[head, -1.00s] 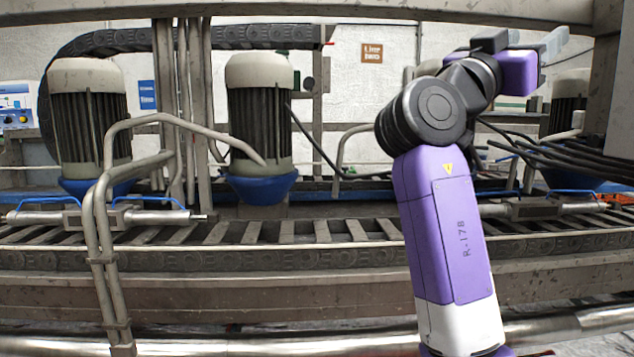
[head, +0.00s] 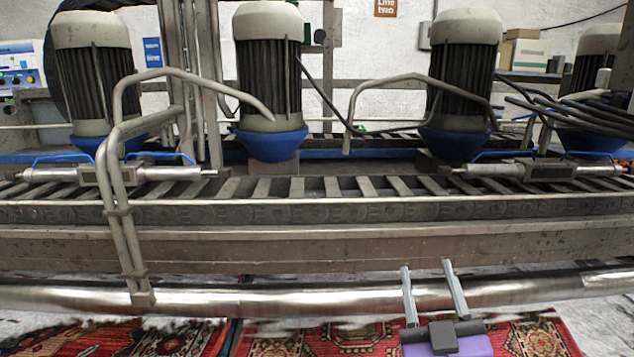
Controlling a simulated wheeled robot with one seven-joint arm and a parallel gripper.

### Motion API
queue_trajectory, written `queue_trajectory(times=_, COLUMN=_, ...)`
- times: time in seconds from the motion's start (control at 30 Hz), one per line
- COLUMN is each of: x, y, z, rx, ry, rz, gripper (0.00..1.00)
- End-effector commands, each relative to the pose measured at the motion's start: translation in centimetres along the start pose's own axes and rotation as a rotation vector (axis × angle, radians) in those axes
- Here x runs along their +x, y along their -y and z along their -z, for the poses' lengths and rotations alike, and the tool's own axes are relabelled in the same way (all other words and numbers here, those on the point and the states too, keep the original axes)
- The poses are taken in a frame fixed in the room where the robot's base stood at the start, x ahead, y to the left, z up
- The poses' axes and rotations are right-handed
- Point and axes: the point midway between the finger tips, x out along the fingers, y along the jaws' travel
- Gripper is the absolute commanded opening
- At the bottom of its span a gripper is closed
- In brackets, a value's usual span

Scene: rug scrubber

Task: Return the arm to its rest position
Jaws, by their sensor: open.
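My gripper (head: 426,268) is at the bottom of the head view, right of the middle. Its two grey fingers point up in the picture and stand apart, with nothing between them. Its dark and purple body shows at the bottom edge, in front of a red patterned rug. The rest of my arm is out of the picture.
The rug scrubber's slatted conveyor (head: 330,188) and dark ribbed motors (head: 268,75) on blue bases stretch across the view. A bent pipe frame (head: 123,205) stands at left. A shiny roller (head: 230,300) runs along the front. Red patterned rugs (head: 150,338) lie below it.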

Motion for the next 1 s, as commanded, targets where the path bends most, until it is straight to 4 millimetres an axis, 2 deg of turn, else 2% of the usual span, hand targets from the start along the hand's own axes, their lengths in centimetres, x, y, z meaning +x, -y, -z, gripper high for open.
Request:
queue_trajectory(times=0.03, x=-2.4, y=0.5, z=-1.1, rx=0.016, ry=0.013, rz=0.023, gripper=0.5)
queue_trajectory(times=0.3, x=-13.1, y=1.3, z=-3.7, rx=0.116, ry=0.052, rz=0.102, gripper=0.5)
queue_trajectory(times=0.67, x=-26.4, y=-0.1, z=-4.4, rx=0.249, ry=0.168, rz=0.13, gripper=0.5)
queue_trajectory(times=1.0, x=-37.6, y=-2.2, z=-4.5, rx=0.338, ry=0.393, rz=0.128, gripper=0.5)
